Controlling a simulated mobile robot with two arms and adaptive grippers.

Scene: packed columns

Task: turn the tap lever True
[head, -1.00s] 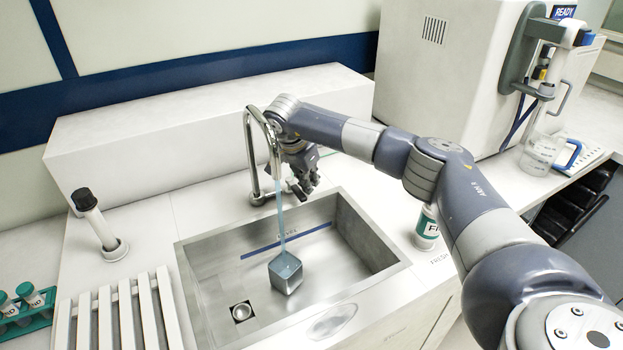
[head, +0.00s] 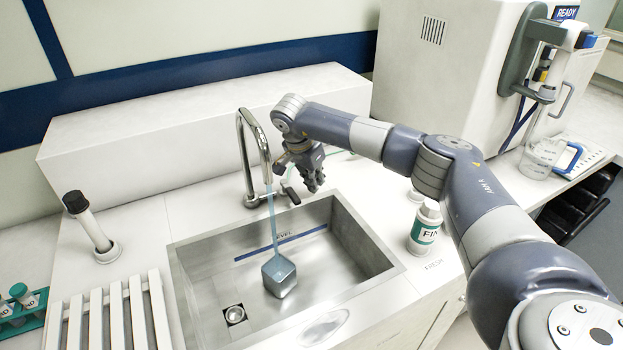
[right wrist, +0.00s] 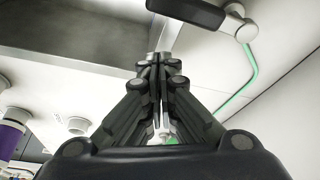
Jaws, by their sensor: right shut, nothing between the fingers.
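The chrome tap (head: 243,150) stands behind the steel sink, its curved spout over the basin. Its dark-ended lever (head: 291,195) sticks out at the right of the tap's base. The lever also shows as a black bar in the right wrist view (right wrist: 188,10). My left gripper is out of view.
The sink (head: 345,290) lies in front of the tap. A labelled bottle (head: 424,228) stands right of it, near my right arm. A slatted rack (head: 115,315) and a black-topped post (head: 92,227) are on the left. A white ledge (head: 200,125) runs behind.

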